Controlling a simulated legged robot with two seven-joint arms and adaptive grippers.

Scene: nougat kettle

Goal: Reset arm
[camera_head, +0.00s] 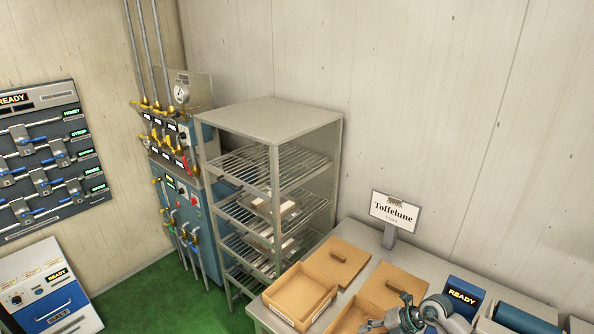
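My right gripper (378,308) is at the bottom edge, right of the middle. It is grey, points left and is partly cut off by the frame. Its two fingers look apart with nothing seen between them. It is in front of an open cardboard box (362,316) on the grey table (368,261); whether it touches the box cannot be told. My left gripper does not show.
Another open box (300,292) and lids (337,260) lie on the table. A sign reading "Toffelune" (395,212) and a blue READY device (463,296) stand nearby. A wire-shelf rack (272,160) stands left of the table. Green floor (150,300) is clear at lower left.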

